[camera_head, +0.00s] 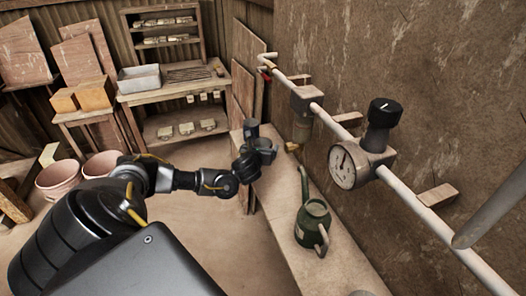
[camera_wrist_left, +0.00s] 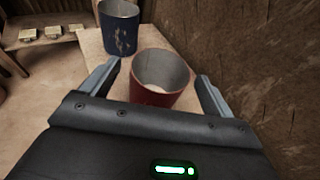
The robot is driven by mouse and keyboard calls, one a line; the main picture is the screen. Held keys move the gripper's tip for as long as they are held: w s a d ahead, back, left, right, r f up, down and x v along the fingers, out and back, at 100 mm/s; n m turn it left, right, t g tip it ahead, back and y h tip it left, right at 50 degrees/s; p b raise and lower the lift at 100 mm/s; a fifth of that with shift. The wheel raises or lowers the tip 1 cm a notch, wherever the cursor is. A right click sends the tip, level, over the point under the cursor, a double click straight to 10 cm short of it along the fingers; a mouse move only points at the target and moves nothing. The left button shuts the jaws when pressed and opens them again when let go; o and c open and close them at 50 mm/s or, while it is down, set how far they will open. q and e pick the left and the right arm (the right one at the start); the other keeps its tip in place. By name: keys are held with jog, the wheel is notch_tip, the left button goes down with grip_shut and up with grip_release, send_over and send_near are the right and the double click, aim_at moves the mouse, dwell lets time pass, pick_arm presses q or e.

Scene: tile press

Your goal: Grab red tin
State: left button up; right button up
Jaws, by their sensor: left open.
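In the left wrist view a red tin (camera_wrist_left: 160,95) stands upright on a bench, its open top facing me. My left gripper (camera_wrist_left: 162,78) is open, with one finger on each side of the red tin; I cannot tell whether either finger touches it. In the head view my left gripper (camera_head: 262,146) is over the far part of the narrow bench (camera_head: 285,215), and the red tin is hidden behind it. My right gripper is not in view.
A blue tin (camera_wrist_left: 119,28) stands just beyond the red tin. A green watering can (camera_head: 313,224) stands on the nearer bench. A pipe with a gauge (camera_head: 342,167) runs along the wall on the right. Shelves (camera_head: 170,85) and pink buckets (camera_head: 60,178) are at the back left.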

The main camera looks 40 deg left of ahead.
pick_arm(q)
jog(key=shift+x, duration=1.25)
jog(key=shift+c, duration=0.5)
jog(key=c, duration=0.9)
jog(key=shift+c, duration=0.4)
jog(key=shift+r, duration=0.15)
